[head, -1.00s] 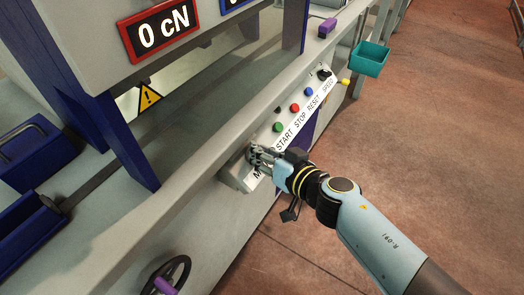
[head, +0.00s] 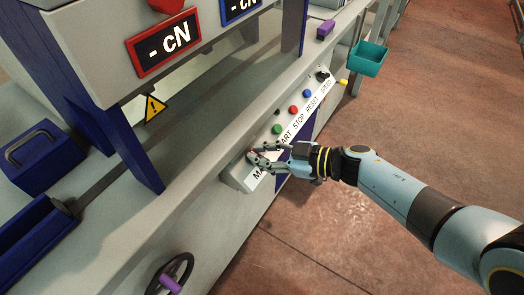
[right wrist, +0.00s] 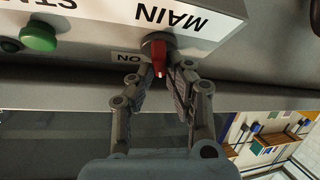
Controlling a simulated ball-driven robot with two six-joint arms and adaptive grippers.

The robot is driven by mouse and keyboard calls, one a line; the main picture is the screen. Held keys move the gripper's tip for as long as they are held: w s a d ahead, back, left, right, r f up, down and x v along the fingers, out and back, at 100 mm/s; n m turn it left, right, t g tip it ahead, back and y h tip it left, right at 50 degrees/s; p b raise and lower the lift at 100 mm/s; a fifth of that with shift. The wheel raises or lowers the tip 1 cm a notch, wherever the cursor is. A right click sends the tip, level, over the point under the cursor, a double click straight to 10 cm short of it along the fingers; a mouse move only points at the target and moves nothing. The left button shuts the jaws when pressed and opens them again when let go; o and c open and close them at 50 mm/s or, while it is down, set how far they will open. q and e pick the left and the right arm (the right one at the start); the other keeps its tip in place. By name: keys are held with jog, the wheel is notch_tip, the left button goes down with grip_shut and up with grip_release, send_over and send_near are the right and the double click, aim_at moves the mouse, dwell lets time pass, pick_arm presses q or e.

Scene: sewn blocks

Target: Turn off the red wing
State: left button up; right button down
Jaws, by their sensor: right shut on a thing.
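The red wing knob (right wrist: 158,56) shows in the right wrist view on the panel under the MAIN label, beside a small ON label. Its handle points toward my gripper. My right gripper (right wrist: 160,78) has one finger on each side of the handle and is shut on it. In the head view my right gripper (head: 258,160) is at the near end of the sloped control panel (head: 238,178), where the fingers mostly hide the knob. My left gripper is not in view.
A green button (head: 277,129), a red button (head: 293,109) and a blue button (head: 307,93) run along the panel. A black knob (head: 322,75) is at its far end. A teal bin (head: 368,58) hangs beyond. A handwheel (head: 170,275) is at the lower front.

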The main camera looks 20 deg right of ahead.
jog(key=shift+n+g+y, duration=0.5)
jog(key=shift+n+g, duration=0.9)
jog(key=shift+n, duration=1)
jog(key=c, duration=1.6)
grip_release()
jog(key=shift+g, duration=0.3)
jog(key=v, duration=1.2)
jog(key=shift+f, duration=0.1)
